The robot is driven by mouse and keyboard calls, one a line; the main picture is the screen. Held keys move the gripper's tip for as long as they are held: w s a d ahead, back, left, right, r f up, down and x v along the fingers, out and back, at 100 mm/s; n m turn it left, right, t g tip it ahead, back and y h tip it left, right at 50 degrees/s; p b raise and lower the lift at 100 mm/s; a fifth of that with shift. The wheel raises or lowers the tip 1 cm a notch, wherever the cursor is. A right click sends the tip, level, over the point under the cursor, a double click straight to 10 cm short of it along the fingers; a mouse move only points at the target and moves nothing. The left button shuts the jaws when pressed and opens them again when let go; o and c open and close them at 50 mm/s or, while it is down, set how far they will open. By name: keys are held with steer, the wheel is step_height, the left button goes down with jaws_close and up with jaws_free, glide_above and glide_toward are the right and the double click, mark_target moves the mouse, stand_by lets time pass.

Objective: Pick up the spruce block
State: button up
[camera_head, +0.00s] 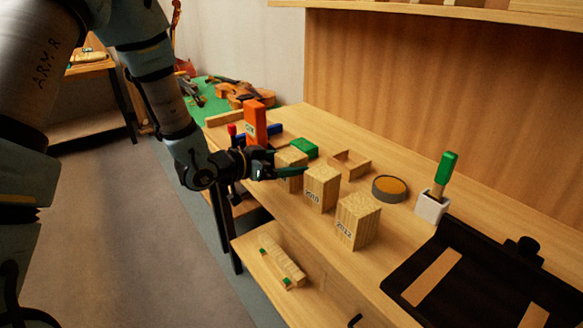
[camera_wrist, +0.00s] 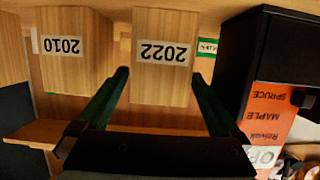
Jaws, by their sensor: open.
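Three pale wood blocks stand in a row on the bench in the head view. The one labelled 2022 (camera_wrist: 163,60) is upright in front of my gripper (camera_wrist: 160,76), its lower end between the two spread fingers in the upside-down wrist view. It is partly hidden behind my gripper (camera_head: 291,172) in the head view, where its top (camera_head: 290,156) shows. The block labelled 2010 (camera_head: 321,188) stands beside it and also shows in the wrist view (camera_wrist: 72,65). The nearest block (camera_head: 358,220) has a label that seems to read 2012. I cannot tell which block is spruce. My gripper is open and empty.
A green item (camera_head: 304,147), small wood frame (camera_head: 349,163), round tin (camera_head: 389,189), white holder (camera_head: 432,208) and black tray (camera_head: 480,275) occupy the bench. A shelf lies below.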

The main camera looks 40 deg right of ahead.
steer(key=p+x, duration=0.1)
steer(key=x, duration=0.3)
steer(key=shift+d+f+p, duration=0.1)
steer(key=shift+d+p, duration=0.05)
steer(key=shift+p, duration=0.15)
steer(key=c, duration=1.4)
